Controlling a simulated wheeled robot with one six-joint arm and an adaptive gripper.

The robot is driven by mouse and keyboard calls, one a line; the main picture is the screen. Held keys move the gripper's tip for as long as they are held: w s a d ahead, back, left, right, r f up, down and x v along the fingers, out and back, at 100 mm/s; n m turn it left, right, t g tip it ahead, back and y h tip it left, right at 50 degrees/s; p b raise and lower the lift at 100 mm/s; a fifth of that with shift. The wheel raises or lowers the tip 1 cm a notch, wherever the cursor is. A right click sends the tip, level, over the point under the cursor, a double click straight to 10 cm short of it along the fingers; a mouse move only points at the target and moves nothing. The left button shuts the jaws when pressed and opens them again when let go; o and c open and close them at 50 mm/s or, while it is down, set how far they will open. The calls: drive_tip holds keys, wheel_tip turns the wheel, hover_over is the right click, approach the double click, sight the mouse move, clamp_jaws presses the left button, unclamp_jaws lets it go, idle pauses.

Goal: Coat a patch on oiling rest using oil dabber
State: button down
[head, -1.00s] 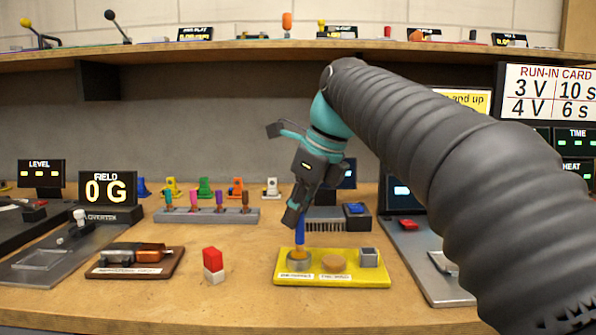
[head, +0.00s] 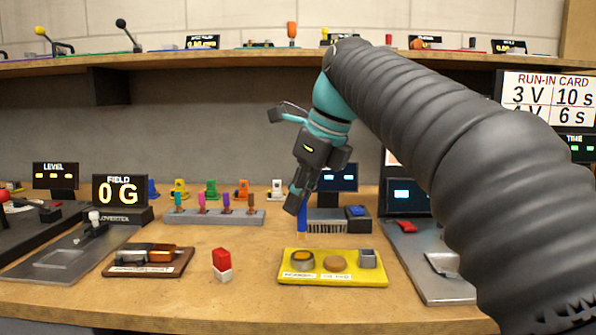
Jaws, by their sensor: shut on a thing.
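My gripper (head: 301,200) is shut on the oil dabber (head: 301,218), which has a blue handle and a pale lower end. The dabber is upright, its lower end just above the yellow board's back edge in the picture. The yellow board (head: 378,277) carries a round pot with an amber top (head: 301,259), a flat tan disc (head: 335,264) and a grey block (head: 368,258). A brown tray (head: 180,266) at left holds a metal and copper-coloured piece (head: 160,253). The labels are too small to read, so I cannot tell which thing is the oiling rest.
A red and white block (head: 222,264) stands between the brown tray and the yellow board. A grey rack with several coloured pegs (head: 210,216) lies behind. A ribbed grey block (head: 338,227) is close behind the dabber. Bare bench shows in front.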

drive_tip(key=shift+r, duration=1.8)
